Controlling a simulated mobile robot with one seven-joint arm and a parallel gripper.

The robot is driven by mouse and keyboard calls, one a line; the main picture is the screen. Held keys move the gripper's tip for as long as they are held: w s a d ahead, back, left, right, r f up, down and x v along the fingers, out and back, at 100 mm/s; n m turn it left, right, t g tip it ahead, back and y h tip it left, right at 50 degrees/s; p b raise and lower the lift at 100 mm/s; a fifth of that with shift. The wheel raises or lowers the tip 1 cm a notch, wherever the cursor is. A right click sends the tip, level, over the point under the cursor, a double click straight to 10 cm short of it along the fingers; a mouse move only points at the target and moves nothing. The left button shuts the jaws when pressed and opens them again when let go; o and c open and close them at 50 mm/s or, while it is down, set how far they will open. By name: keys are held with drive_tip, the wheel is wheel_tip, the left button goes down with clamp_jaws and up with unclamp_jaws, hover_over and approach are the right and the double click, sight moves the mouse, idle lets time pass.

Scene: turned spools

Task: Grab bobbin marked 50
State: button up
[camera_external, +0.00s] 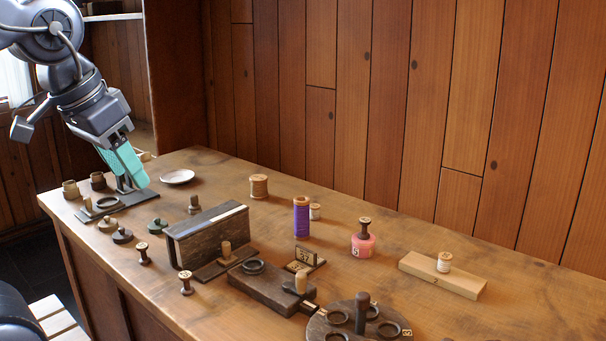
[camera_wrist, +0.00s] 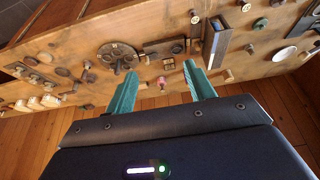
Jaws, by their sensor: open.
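No number 50 can be read on any bobbin. A pink spool (camera_external: 363,245) with a dark knob on top carries a small white label that looks like a 5; a small pink thing shows in the wrist view (camera_wrist: 161,83). A purple-wound bobbin (camera_external: 301,218) stands upright left of it, with a small pale spool (camera_external: 315,211) just behind. My gripper (camera_external: 128,166) is at the table's far left end, away from these. Its teal fingers (camera_wrist: 160,74) are apart and empty.
A long dark box (camera_external: 207,235) stands mid-table. A dark round holder (camera_external: 358,319) with rings and a post is at the front. A white dish (camera_external: 177,176) lies near my gripper. Small dark pegs (camera_external: 143,253) stand at the front edge. The back right tabletop has free room.

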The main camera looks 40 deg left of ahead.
drive_tip(key=w+r+n+g+h, duration=0.1)
drive_tip(key=w+r+n, duration=0.15)
drive_tip(key=w, duration=0.45)
drive_tip(key=w+r+n, duration=0.1)
drive_tip(key=w+n, duration=0.2)
drive_tip(key=w, duration=0.5)
drive_tip(key=n+g+h, duration=0.1)
drive_tip(key=n+h, duration=0.2)
drive_tip(key=n, duration=1.6)
hover_over(314, 206)
drive_tip(key=s+a, duration=0.2)
drive_tip(key=a, duration=0.1)
wheel_tip(314, 206, down, 27)
drive_tip(key=x, duration=0.9)
drive_tip(key=shift+w+a+f, duration=0.1)
drive_tip(key=shift+w+f, duration=0.05)
drive_tip(key=shift+f, duration=0.3)
drive_tip(key=c, duration=1)
